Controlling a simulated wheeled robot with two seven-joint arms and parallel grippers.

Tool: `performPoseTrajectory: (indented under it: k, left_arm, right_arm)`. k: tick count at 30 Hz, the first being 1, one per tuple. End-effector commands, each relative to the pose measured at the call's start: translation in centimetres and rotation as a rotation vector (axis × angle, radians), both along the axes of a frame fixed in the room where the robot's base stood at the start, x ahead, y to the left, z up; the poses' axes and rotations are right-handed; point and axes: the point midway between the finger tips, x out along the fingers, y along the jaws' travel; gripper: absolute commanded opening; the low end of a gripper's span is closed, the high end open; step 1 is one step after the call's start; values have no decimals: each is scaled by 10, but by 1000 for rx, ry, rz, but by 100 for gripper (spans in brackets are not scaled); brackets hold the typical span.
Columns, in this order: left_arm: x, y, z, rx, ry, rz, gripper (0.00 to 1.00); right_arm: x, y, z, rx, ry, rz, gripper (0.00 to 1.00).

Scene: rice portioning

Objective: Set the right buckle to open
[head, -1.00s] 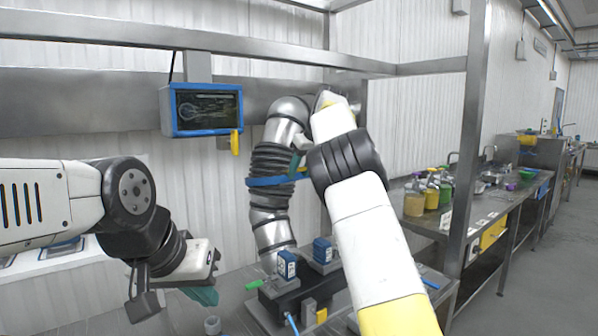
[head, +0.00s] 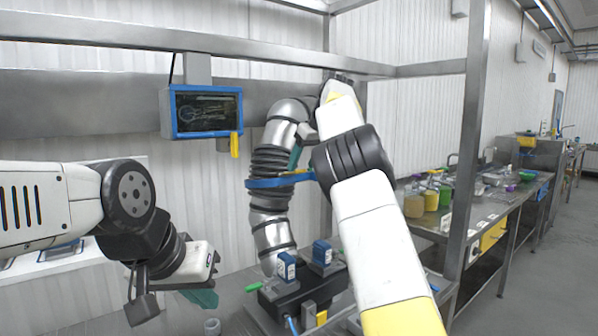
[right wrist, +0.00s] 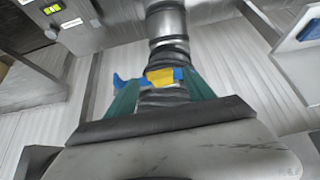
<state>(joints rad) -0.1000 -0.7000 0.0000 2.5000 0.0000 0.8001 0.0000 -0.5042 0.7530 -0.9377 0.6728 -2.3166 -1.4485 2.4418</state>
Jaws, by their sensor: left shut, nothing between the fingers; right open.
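A blue strap (head: 268,184) circles the dark ribbed hose (head: 270,162) in the head view. In the right wrist view its yellow buckle (right wrist: 160,76) faces me, with blue strap (right wrist: 130,82) sticking out to the left. I cannot tell whether the buckle is open. My right gripper (right wrist: 158,84) is open, its teal fingers on either side of the buckle; contact is unclear. In the head view my right arm hides most of that gripper; a teal finger (head: 295,157) shows beside the hose. My left gripper (head: 204,298) is shut and empty, low at the left.
A blue-framed screen (head: 206,111) hangs left of the hose. Below stands a dark machine (head: 290,298) with blue-and-white blocks. A metal frame post (head: 466,160) stands at right, with a cluttered bench (head: 500,200) beyond it.

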Motion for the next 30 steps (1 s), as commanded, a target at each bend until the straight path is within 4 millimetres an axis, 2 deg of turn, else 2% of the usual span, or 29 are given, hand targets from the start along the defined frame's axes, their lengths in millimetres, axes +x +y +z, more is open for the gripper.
performPoseTrajectory:
  k: [6, 18, 21, 23, 25, 29, 30]
  left_arm:
    - [0, 0, 0, 0, 0, 0, 0]
    - [0, 0, 0, 0, 0, 0, 0]
    - [0, 0, 0, 0, 0, 0, 0]
    - [0, 0, 0, 0, 0, 0, 0]
    - [0, 0, 0, 0, 0, 0, 0]
    - [0, 0, 0, 0, 0, 0, 0]
    - [0, 0, 0, 0, 0, 0, 0]
  right_arm:
    - [-13, -10, 26, 0, -1, -1, 62]
    - [-16, -11, 31, 2, -1, 1, 62]
    - [-14, -14, 40, 44, -37, 19, 62]
    - [-10, -17, 55, 105, -96, 41, 62]
    - [-6, -24, 84, 209, -209, 73, 62]
    - [-2, -53, 156, 424, -502, 75, 62]
    - [-3, -67, 178, 477, -593, 52, 62]
